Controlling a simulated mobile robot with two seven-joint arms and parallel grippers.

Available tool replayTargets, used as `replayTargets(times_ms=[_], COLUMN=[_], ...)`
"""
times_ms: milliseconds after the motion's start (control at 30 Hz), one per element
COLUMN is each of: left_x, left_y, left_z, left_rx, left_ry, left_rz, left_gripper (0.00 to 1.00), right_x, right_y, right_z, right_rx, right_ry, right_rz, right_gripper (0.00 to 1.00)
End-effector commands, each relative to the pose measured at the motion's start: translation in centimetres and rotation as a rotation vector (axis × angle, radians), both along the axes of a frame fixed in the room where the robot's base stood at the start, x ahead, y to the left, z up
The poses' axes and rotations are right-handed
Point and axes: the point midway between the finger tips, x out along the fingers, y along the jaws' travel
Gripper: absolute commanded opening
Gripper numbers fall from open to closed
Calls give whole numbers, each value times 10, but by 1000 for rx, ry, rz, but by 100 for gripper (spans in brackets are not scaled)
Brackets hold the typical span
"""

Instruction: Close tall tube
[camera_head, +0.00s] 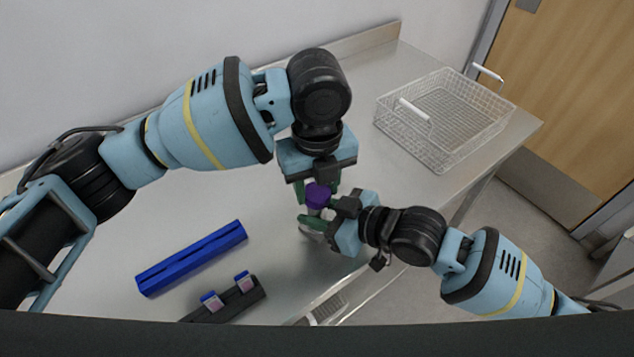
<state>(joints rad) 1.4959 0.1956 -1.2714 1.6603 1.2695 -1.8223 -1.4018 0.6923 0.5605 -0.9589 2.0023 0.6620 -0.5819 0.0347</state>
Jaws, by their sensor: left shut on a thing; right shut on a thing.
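A tall tube (314,212) stands roughly upright above the table near its front edge, partly hidden by my grippers. A purple cap (318,195) sits at the top of the tube; I cannot tell whether it is seated on it. My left gripper (316,190) points down from above with its fingers shut on the purple cap. My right gripper (318,215) comes in from the right, below the cap, and is shut on the tube. The two grippers are very close together.
A white wire basket (445,118) with handles stands at the back right. A blue rack (192,258) lies at the front left. A black rack (240,298) beside it holds small tubes with blue caps. The steel table (205,210) is clear left of the grippers.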

Motion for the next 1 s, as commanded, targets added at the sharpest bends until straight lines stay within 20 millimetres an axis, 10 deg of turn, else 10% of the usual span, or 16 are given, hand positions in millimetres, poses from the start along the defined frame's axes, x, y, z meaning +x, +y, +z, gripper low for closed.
replayTargets(times_ms=[1000], left_x=[0], left_y=[-1], left_z=[1], left_rx=[-2], left_ry=[-2], left_rz=[-1461], left_gripper=[22], right_x=[0], right_y=[0], right_z=[-1], right_rx=[-3], right_ry=[1], right_rz=[-1], right_gripper=[0])
